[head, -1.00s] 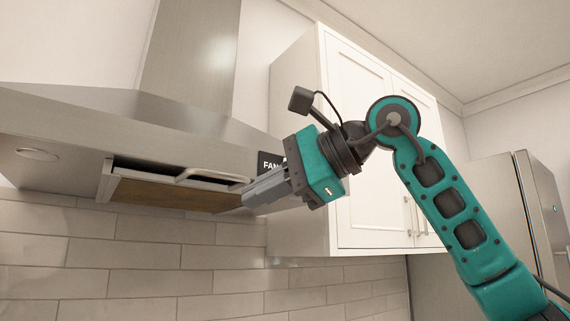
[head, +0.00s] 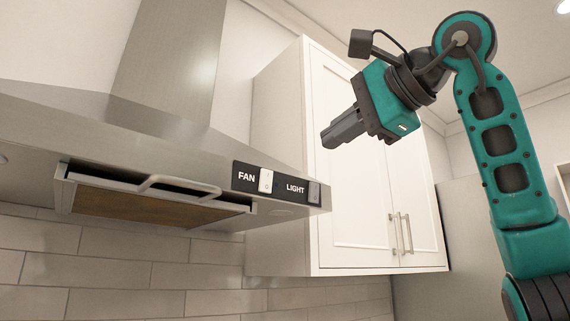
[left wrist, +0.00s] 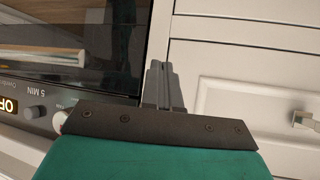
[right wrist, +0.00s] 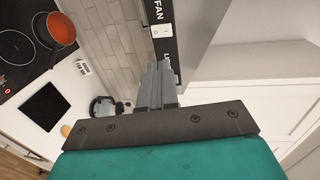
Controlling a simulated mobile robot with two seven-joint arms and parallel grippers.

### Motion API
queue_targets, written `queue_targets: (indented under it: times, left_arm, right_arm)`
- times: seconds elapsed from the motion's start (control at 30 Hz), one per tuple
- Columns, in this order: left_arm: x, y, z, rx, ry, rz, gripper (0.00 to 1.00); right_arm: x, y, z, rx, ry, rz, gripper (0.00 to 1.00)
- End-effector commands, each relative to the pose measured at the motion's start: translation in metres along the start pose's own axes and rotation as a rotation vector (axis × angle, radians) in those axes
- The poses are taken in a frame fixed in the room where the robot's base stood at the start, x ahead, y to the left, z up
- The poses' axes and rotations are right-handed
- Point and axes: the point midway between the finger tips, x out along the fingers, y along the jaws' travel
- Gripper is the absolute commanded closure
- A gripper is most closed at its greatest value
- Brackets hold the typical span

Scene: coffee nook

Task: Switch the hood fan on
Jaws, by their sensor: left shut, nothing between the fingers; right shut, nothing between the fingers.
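The hood (head: 120,120) hangs on the tiled wall at the left of the head view. A black panel on its front right edge carries the white fan switch (head: 266,181), beside the word FAN, and a grey light switch (head: 314,192). The fan switch also shows in the right wrist view (right wrist: 162,31). My right gripper (head: 328,139) is shut and empty, in front of the cabinet, up and right of the panel and apart from it. My left gripper (left wrist: 162,66) is shut and empty near drawers and an oven front; it is outside the head view.
A white wall cabinet (head: 345,190) stands right of the hood. A filter tray with a handle (head: 180,186) sticks out under the hood. The right wrist view shows an orange pan (right wrist: 61,29) on the cooktop below.

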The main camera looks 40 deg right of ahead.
Motion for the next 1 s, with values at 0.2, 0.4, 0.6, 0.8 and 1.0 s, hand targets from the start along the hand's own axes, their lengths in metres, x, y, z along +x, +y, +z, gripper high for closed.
queue_targets:
  times: [0.2, 0.4, 0.6, 0.8, 1.0]
  left_arm:
    - [0.000, 0.000, 0.000, 0.000, 0.000, 0.000, 1.00]
    - [-0.001, 0.000, -0.001, 0.000, -0.001, 0.000, 1.00]
    - [-0.003, 0.000, -0.004, 0.000, -0.001, 0.000, 1.00]
    - [-0.007, 0.000, -0.010, 0.000, -0.001, 0.000, 1.00]
    - [-0.008, 0.000, -0.011, 0.000, -0.001, 0.000, 1.00]
  right_arm:
    - [0.023, 0.001, 0.001, 0.000, -0.001, 0.006, 1.00]
    - [0.066, 0.001, 0.001, -0.001, -0.001, 0.007, 1.00]
    - [0.106, -0.001, 0.001, 0.000, -0.001, 0.004, 1.00]
    - [0.130, -0.011, 0.001, 0.000, -0.002, 0.001, 1.00]
    - [0.138, -0.012, 0.001, 0.000, -0.001, 0.000, 1.00]
